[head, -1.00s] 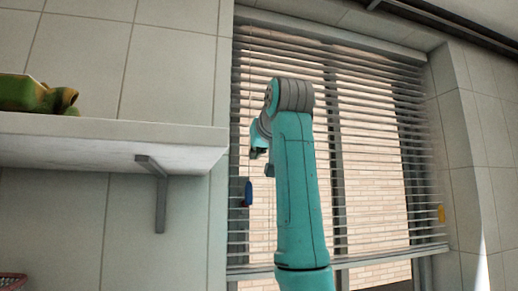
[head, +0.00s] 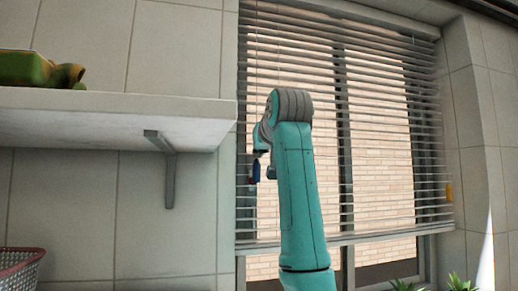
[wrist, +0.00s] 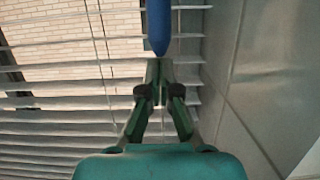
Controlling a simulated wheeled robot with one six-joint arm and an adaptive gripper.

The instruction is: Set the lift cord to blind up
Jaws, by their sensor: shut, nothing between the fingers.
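The slatted blind (head: 385,130) hangs lowered over the window, its slats spread and its bottom rail (head: 345,238) near the bottom of the window. A blue cord handle (head: 256,171) hangs at the blind's left side, and a yellow handle (head: 449,191) hangs at its right side. The views do not show which is the lift cord. My gripper (head: 264,168) is beside the blue handle. In the wrist view my gripper (wrist: 158,72) is shut and empty, its tips close to the lower end of the blue handle (wrist: 158,28). I cannot tell whether they touch.
A white shelf (head: 100,115) on a bracket (head: 167,165) juts from the tiled wall at left, with a green and yellow object (head: 40,70) on it. A basket (head: 20,268) is lower left. Plants (head: 458,283) stand at lower right. A tiled wall (wrist: 260,75) flanks the gripper.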

